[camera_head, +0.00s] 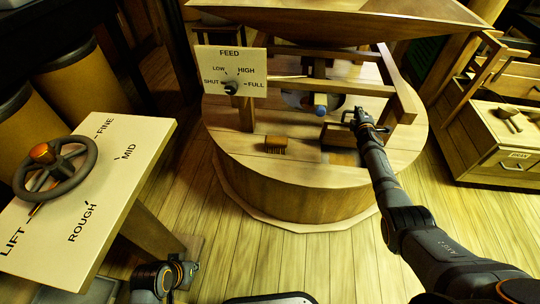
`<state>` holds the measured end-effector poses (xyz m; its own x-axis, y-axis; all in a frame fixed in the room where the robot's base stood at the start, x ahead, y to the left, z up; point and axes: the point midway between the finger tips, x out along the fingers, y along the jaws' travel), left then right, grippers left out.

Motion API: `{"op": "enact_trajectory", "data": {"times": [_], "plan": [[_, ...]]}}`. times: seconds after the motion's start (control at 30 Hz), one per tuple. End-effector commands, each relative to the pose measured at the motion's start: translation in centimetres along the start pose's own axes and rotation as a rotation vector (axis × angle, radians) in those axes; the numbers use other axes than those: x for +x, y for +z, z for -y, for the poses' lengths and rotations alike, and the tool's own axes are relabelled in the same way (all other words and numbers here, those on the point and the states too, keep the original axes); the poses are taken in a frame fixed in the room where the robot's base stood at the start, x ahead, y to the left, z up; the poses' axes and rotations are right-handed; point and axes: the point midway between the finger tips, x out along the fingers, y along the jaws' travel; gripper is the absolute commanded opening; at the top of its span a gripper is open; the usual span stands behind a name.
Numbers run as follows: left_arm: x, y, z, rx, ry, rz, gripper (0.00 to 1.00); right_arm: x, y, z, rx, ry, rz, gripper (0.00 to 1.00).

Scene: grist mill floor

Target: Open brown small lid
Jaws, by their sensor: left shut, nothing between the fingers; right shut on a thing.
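The small brown lid (336,132) is on the round wooden millstone casing (290,195), at its right side. It looks raised and tilted, with a darker rectangular area (344,157) in front of it. My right gripper (353,116) reaches in from the lower right and is shut at the lid's upper right edge; its fingers partly hide the contact. My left gripper (187,273) is low at the bottom left, far from the lid, shut and empty.
A small brush (276,146) lies on the casing, left of the lid. Wooden rails and a blue knob (320,112) stand just behind. A FEED dial panel (231,72) is at the back left. A handwheel (55,170) is on the left panel. A wooden chest (500,150) stands right.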

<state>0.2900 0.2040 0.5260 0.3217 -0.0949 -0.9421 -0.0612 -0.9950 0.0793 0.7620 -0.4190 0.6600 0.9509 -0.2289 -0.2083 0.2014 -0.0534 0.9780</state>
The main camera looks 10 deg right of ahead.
Motion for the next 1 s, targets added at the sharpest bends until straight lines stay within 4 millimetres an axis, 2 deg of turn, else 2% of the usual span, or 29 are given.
{"op": "enact_trajectory", "data": {"times": [0.33,0.7,1.0], "plan": [[0.2,0.1,0.0,0.000,0.000,0.000,0.00,0.3,-0.1,-0.2,-0.001,0.002,-0.001,0.00],[3.4,1.2,0.3,0.000,0.000,0.000,0.00,3.6,-0.1,-0.5,0.000,0.002,-0.001,0.00],[3.4,1.2,0.3,0.000,0.000,0.000,0.00,3.9,-0.1,-0.8,-0.001,0.000,-0.002,0.00]]}}
